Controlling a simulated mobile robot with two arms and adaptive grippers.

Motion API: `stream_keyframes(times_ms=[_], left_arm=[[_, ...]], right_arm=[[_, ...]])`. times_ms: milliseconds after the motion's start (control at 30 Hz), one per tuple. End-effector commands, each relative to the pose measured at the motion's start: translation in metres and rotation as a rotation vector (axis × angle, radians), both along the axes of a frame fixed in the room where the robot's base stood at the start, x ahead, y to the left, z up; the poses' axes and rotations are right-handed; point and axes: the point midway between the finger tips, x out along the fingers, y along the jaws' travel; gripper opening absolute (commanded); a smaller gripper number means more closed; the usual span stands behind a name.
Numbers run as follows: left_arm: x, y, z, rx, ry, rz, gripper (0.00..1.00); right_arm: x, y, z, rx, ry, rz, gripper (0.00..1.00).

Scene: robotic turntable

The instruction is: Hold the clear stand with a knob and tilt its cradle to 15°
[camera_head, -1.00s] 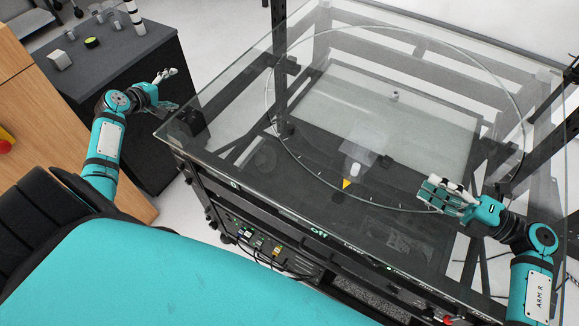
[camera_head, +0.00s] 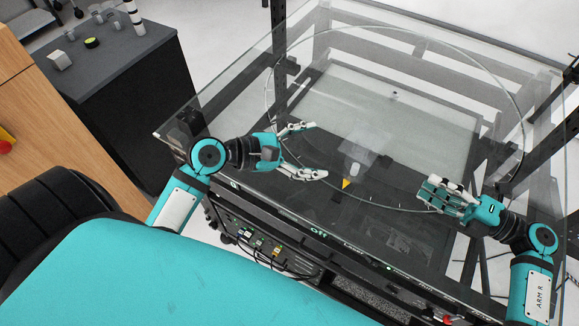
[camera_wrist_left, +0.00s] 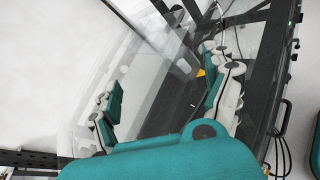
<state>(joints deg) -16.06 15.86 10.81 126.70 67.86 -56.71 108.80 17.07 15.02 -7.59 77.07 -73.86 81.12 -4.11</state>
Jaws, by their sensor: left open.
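The clear stand (camera_head: 352,149) is see-through and faint on the glass turntable in the head view. Its small white knob (camera_head: 355,169) faces the near side. The cradle's tilt cannot be read. My left gripper (camera_head: 320,150) is open and empty just left of the stand, its fingers apart and pointing toward it. In the left wrist view the same two fingers (camera_wrist_left: 160,75) are spread wide; the stand is hard to make out there. My right gripper (camera_head: 432,194) is over the turntable's right front edge, apart from the stand; its finger opening is unclear.
A yellow triangular marker (camera_head: 346,184) is just in front of the stand. The round turntable rim (camera_head: 437,49) circles the glass top. A dark side table (camera_head: 120,85) with small items stands at left. The glass behind the stand is clear.

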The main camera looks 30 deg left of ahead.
Motion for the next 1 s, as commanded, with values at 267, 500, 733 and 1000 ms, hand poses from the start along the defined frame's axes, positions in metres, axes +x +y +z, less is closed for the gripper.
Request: stream_keyframes(times_ms=[267,500,733,1000], left_arm=[[-0.05,0.016,-0.023,-0.235,0.289,0.193,0.85],[-0.051,0.015,-0.027,-0.259,0.32,0.213,0.85],[-0.026,-0.004,-0.039,-0.26,0.317,0.212,0.85],[0.013,-0.036,-0.06,-0.259,0.318,0.209,0.85]], right_arm=[[0.0,0.0,0.0,0.0,0.0,0.0,0.38],[0.0,0.0,0.0,0.0,0.0,0.0,0.38],[0.0,0.0,0.0,0.0,0.0,0.0,0.38],[0.0,0.0,0.0,0.0,0.0,0.0,0.38]])
